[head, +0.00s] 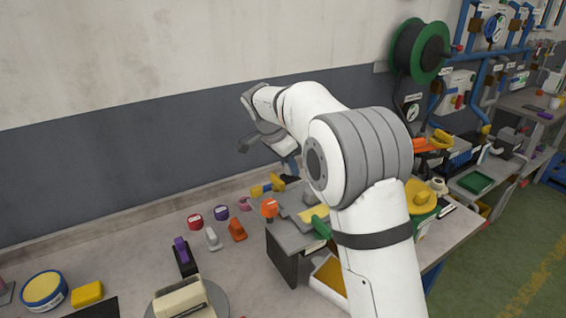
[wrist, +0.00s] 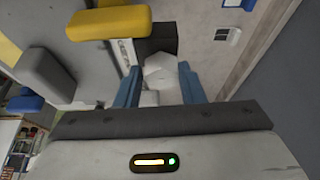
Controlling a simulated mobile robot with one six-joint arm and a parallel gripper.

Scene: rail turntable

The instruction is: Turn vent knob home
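In the wrist view, the two blue fingers of my gripper (wrist: 159,72) stand apart on either side of a pale, many-sided knob-like piece (wrist: 161,73). It sits against a dark block (wrist: 158,37). A gap shows at the left finger; whether the right finger touches the piece is unclear. I cannot confirm that this piece is the vent knob; a label strip beside it is unreadable. In the head view, my gripper (head: 289,155) is over the back of the bench by the wall, partly hidden by my arm, and the pale piece cannot be made out.
A yellow bar (wrist: 110,22) and a rounded grey block (wrist: 46,73) lie close left of the fingers in the wrist view. In the head view, an orange knob (head: 269,207) and grey housing (head: 290,237) stand near my arm. Small coloured items dot the bench (head: 130,250).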

